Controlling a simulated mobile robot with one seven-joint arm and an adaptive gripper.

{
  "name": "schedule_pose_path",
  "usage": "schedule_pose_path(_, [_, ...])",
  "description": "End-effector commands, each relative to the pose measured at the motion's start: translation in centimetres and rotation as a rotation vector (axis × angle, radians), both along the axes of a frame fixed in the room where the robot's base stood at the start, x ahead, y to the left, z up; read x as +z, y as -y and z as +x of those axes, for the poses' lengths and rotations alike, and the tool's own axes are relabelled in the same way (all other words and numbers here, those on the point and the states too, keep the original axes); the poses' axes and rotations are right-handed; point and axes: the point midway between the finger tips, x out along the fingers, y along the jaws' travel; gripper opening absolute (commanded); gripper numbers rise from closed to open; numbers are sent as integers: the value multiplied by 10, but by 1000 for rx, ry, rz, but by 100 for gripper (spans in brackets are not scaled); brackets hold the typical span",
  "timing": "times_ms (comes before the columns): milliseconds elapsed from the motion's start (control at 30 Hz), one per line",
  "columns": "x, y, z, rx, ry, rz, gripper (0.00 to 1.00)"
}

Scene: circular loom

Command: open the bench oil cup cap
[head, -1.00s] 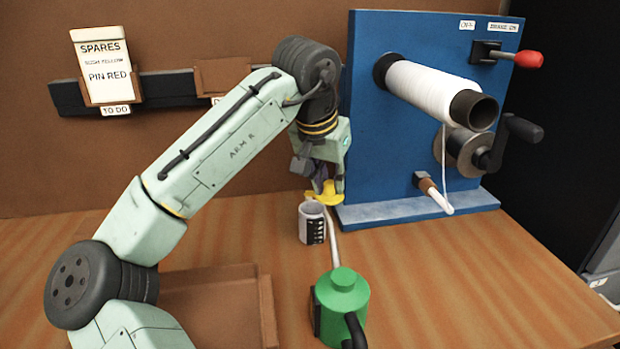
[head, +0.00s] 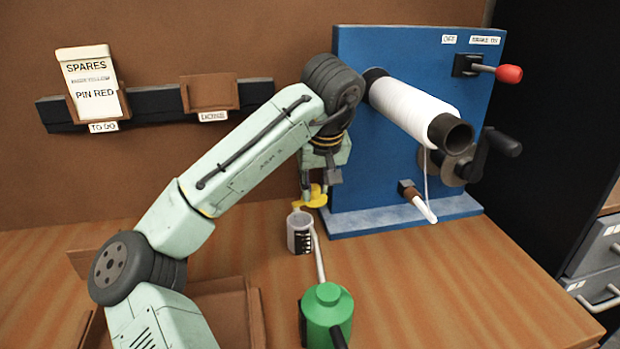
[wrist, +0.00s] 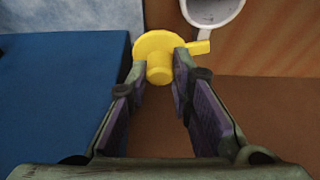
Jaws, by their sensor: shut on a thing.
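The oil cup (head: 299,238) is a small clear-grey cup with dark markings, standing upright on the bench left of the blue panel. Its top is uncovered, and its rim also shows at the top of the wrist view (wrist: 214,27). The yellow cap (head: 312,198) is off the cup, just above and behind its rim in the head view. In the wrist view the cap (wrist: 158,74) shows a round disc, a central knob and a side tab pointing toward the cup. My gripper (wrist: 160,76) is shut on the cap's knob, one finger on each side.
A green oil can (head: 327,315) with a long spout stands in front of the cup. The blue panel (head: 360,130) with its white roll (head: 410,108), crank and red-knobbed lever rises close to the right of my gripper. A brown tray (head: 256,310) lies at the front left. The right bench is clear.

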Motion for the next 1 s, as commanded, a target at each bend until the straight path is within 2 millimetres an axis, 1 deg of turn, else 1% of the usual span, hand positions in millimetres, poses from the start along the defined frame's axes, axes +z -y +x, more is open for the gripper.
schedule_pose_path(33, [3,0,1,20,-1,0,0])
schedule_pose_path(300, [1,-2,3,88,-1,0,0])
schedule_pose_path(767, [0,-2,3,97,0,0,0])
schedule_pose_path(800, [0,-2,3,97,0,0,23])
schedule_pose_path(1000, [0,-2,3,97,0,0,36])
